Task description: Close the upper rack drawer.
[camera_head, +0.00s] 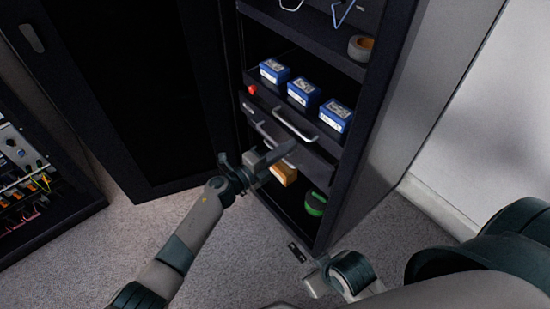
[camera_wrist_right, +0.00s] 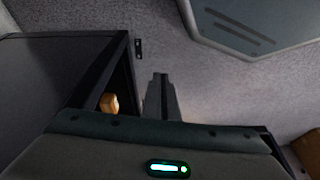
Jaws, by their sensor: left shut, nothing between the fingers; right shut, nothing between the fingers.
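The dark rack (camera_head: 262,22) stands open at the upper middle of the head view. The upper rack drawer (camera_head: 272,107) has a dark front with a pale bar handle (camera_head: 295,125), and several blue boxes (camera_head: 303,92) stand behind that front. How far it sticks out is hard to tell. Another dark front with a handle lies just below. My left gripper (camera_head: 282,153) is shut and empty, in front of the lower front, pointing right; contact cannot be told. My right gripper (camera_head: 300,255) is shut and empty, low beside the rack's base; its fingers show in the right wrist view (camera_wrist_right: 161,82).
An open dark door (camera_head: 135,100) stands left of the rack. A yellow-brown block (camera_head: 284,173) and a green roll (camera_head: 315,203) are on the lowest level; a tan tape roll (camera_head: 361,47) sits above. A panel with cables (camera_head: 20,160) is at far left. Carpet (camera_head: 235,245) is clear.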

